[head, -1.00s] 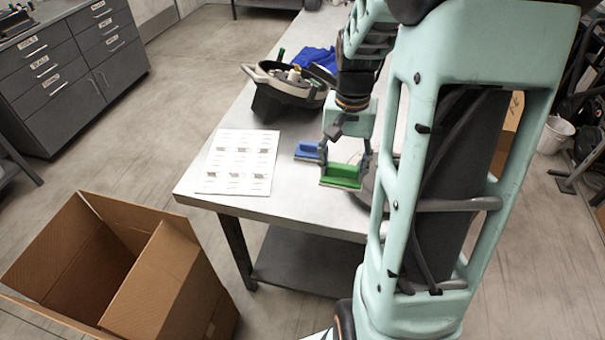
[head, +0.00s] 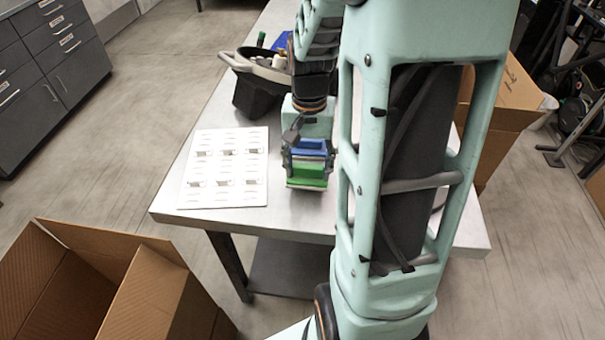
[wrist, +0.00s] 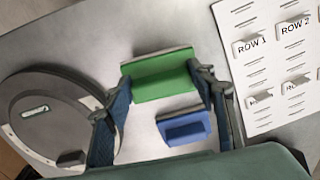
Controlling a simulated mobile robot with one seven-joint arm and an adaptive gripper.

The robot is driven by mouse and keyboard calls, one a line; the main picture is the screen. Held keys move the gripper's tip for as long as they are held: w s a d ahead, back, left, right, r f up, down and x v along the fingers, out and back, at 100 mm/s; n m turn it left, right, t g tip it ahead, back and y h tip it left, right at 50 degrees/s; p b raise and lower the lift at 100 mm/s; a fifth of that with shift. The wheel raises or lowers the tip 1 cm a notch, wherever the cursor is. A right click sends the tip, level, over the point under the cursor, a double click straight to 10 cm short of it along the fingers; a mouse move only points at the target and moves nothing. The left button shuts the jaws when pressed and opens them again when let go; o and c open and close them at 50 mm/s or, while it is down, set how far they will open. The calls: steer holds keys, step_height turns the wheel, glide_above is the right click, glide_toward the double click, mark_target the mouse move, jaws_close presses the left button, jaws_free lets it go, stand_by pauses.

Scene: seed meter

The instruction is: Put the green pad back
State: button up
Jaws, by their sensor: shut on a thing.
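My gripper (head: 307,167) is shut on the green pad (head: 306,173), a block with a raised grip, held by its two ends above the metal table. In the wrist view the green pad (wrist: 160,76) spans between the two fingertips. The blue pad (head: 309,148) shows just behind the green one in the head view. In the wrist view the blue pad (wrist: 185,127) appears on the table between the fingers, apart from the green pad. I cannot tell how high the green pad is above the table.
A white board (head: 226,165) with row labels and small tabs lies left of my gripper. A round dark lid-like disc (wrist: 45,117) is at the left in the wrist view. A black bowl-like device (head: 262,90) stands farther back. An open cardboard box (head: 150,290) is on the floor.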

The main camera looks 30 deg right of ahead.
mark_target(308, 168)
step_height(308, 168, down, 3)
steer(key=shift+f+b, duration=0.1)
steer(key=shift+b, duration=0.8)
steer(key=o, duration=1.1)
step_height(308, 168, up, 12)
steer(key=shift+r+p, duration=0.1)
steer(key=shift+p, duration=0.6)
